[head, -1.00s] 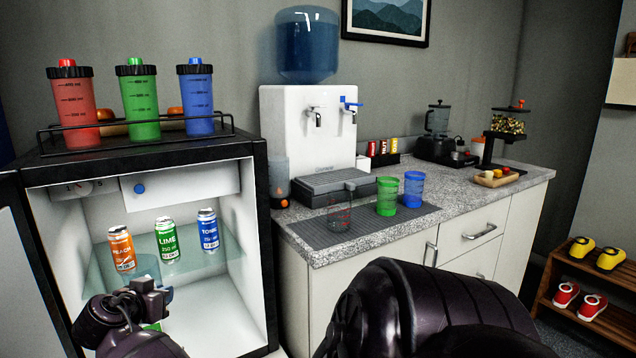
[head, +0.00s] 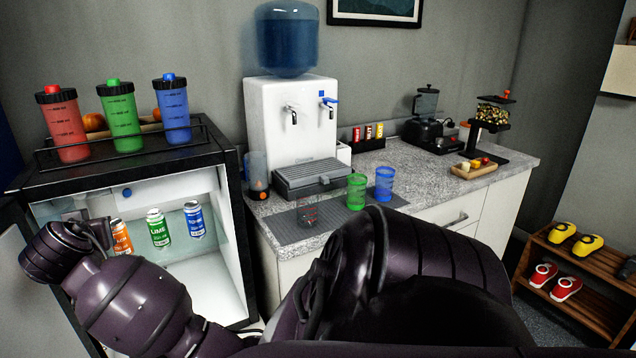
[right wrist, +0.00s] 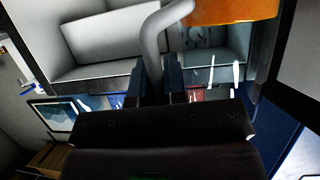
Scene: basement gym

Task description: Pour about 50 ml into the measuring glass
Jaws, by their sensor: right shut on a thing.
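A clear measuring glass with red marks (head: 310,213) stands upright on the grey mat (head: 275,229), left of a green cup (head: 356,190) and a blue cup (head: 384,183). In the right wrist view my right gripper (right wrist: 160,82) is shut on a pale grey curved handle (right wrist: 152,40). An orange part (right wrist: 232,10) shows beside the handle; the rest of what I hold is out of view.
The open fridge (head: 222,180) holds a peach can (head: 121,238), a lime can (head: 158,229) and a tonic can (head: 194,221). Red, green and blue bottles stand on top. A water dispenser (head: 290,120) is behind the mat. A blender (head: 426,110) stands farther right on the counter.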

